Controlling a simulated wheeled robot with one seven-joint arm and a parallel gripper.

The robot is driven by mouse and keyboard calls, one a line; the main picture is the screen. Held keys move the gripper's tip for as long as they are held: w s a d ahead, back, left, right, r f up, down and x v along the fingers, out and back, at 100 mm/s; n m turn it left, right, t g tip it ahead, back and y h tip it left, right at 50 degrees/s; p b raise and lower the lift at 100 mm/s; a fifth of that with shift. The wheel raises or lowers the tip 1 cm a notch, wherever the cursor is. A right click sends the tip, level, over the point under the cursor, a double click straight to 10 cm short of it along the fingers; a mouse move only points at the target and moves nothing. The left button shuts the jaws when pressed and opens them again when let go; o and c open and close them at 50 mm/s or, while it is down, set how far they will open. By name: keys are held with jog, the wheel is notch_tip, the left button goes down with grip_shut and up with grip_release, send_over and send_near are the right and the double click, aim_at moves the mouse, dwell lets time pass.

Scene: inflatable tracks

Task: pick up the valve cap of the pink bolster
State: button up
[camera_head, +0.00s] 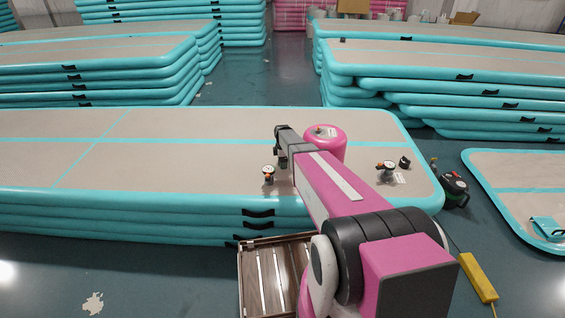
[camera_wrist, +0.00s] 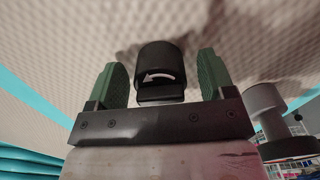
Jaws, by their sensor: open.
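The pink bolster (camera_head: 325,146) stands upright on the near stack of beige and teal mats, partly behind my arm. A small pale fitting (camera_head: 320,131) shows on its top. A black cap (camera_wrist: 160,62) with a white curved arrow lies on the beige mat surface in the wrist view. My gripper (camera_head: 282,163) is low over the mat, left of the bolster. In the wrist view its green fingers (camera_wrist: 162,80) are open, one on each side of the cap, with gaps visible. The cap is not clearly seen in the head view.
Another valve part (camera_head: 386,170) and a black cap (camera_head: 404,162) are at the right. A wooden crate (camera_head: 270,280) is below the mat edge. A dark pump (camera_head: 453,188) stands on the floor.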

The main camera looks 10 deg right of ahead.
jog(key=shift+f, duration=0.1)
jog(key=c, duration=0.9)
jog(key=shift+c, duration=0.2)
